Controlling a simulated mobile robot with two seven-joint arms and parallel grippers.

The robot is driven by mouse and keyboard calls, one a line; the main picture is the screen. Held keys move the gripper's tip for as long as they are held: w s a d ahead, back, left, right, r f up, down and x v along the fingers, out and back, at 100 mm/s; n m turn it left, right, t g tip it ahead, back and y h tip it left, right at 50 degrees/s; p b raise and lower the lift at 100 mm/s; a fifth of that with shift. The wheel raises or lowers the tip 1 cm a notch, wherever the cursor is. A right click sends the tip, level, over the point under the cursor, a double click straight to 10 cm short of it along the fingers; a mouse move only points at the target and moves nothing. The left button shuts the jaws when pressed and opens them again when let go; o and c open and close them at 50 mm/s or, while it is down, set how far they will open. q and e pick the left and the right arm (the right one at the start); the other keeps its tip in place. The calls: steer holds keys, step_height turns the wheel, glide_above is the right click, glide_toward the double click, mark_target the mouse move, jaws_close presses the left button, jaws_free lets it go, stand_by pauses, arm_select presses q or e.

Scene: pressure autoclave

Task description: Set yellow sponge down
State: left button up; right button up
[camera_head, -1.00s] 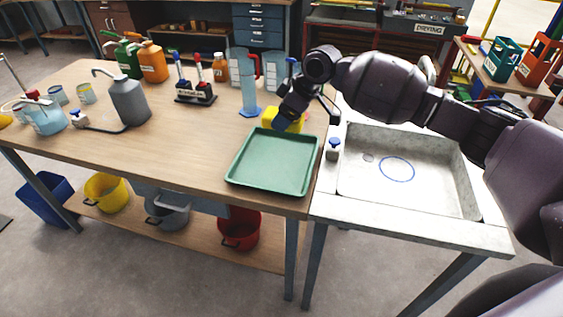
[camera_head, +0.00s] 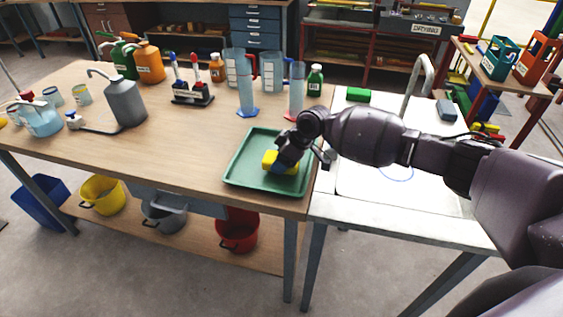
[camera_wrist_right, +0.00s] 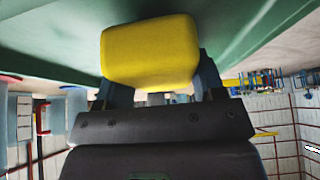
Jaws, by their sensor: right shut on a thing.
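The yellow sponge (camera_head: 270,160) is held between the fingers of my right gripper (camera_head: 283,164), over the green tray (camera_head: 246,183). The tray lies at the right front of the wooden table. In the right wrist view the sponge (camera_wrist_right: 150,53) sits between the two fingers of the right gripper (camera_wrist_right: 152,75), with the green tray surface (camera_wrist_right: 50,45) close by it. I cannot tell whether the sponge touches the tray floor. My left gripper is not in view.
A sink (camera_head: 350,190) adjoins the table on the right, with a tap (camera_head: 416,85) behind it.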

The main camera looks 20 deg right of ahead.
steer(key=shift+f, duration=0.55)
steer(key=shift+f, duration=0.1)
steer(key=o, duration=0.9)
